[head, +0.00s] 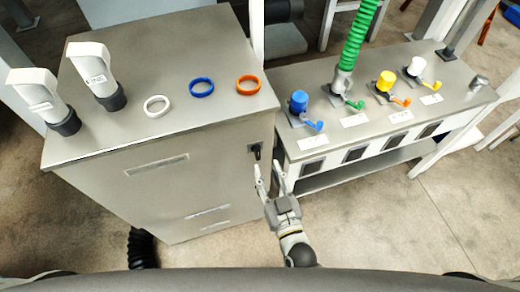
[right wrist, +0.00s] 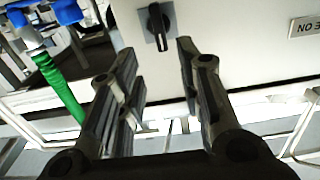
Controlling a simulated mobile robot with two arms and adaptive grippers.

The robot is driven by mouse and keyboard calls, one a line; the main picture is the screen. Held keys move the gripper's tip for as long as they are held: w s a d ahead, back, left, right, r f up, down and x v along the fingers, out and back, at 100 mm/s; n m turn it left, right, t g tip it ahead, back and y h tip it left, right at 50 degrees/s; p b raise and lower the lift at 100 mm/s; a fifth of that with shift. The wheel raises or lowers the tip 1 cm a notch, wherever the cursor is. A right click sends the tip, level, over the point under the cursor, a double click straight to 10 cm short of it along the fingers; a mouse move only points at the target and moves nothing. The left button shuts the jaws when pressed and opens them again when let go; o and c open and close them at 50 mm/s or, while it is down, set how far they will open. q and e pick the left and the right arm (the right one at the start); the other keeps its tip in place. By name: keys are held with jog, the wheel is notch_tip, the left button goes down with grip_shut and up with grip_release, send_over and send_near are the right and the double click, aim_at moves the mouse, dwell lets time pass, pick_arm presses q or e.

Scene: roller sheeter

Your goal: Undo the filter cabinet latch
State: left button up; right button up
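The filter cabinet (head: 170,185) is a grey metal box at the left in the head view. Its black latch (head: 256,151) sits on the front face near the upper right edge. In the right wrist view the latch (right wrist: 158,24) is a black knob on a square plate, its handle pointing roughly up and down in the picture. My right gripper (head: 270,172) is open and empty just in front of the latch; in the right wrist view the latch shows beyond and between the open fingers (right wrist: 155,75), apart from them. My left gripper is not in view.
White, blue (head: 201,87) and orange rings and two grey-white spouts (head: 95,75) stand on the cabinet top. At right a bench (head: 450,90) carries coloured valves and a green hose (head: 357,40). A black hose (head: 142,248) lies low at the cabinet's front.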

aim_at(259, 152)
jog(key=p+x, duration=0.1)
jog(key=x, duration=0.5)
jog(key=shift+s+a+r, duration=0.1)
jog(key=shift+w+a, duration=0.2)
jog(key=shift+w, duration=0.35)
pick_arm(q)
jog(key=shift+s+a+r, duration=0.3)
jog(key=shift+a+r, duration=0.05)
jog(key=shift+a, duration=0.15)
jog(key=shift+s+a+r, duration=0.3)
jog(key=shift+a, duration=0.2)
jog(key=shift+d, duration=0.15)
pick_arm(e)
jog(key=shift+c, duration=0.3)
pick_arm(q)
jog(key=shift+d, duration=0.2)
pick_arm(e)
grip_shut()
